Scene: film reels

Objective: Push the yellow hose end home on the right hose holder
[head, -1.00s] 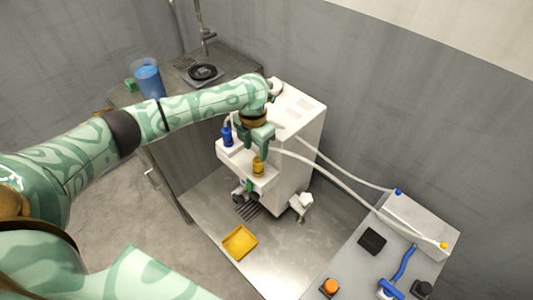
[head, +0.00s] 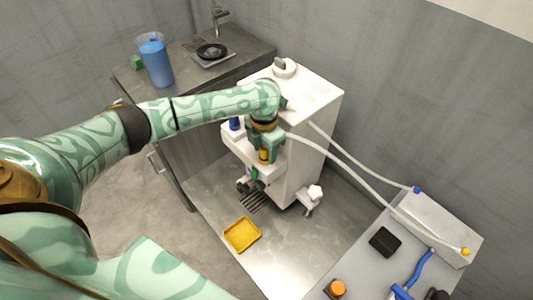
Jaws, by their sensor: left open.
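The yellow hose end (head: 264,156) stands upright at the right hose holder on the front shelf of the white machine (head: 300,150). My left gripper (head: 264,152) is open, its fingers pointing down around the hose end. The fingers hide part of the hose end and of the holder, so I cannot tell how deep it sits. The blue hose end (head: 235,124) stands on the left of the same shelf, partly behind my arm. My right gripper is not in view.
Two pale hoses (head: 352,172) run from the machine to a grey box with blue and yellow fittings on the right bench. A yellow tray (head: 242,234) lies on the metal floor. A blue jug (head: 157,64) stands on the back counter.

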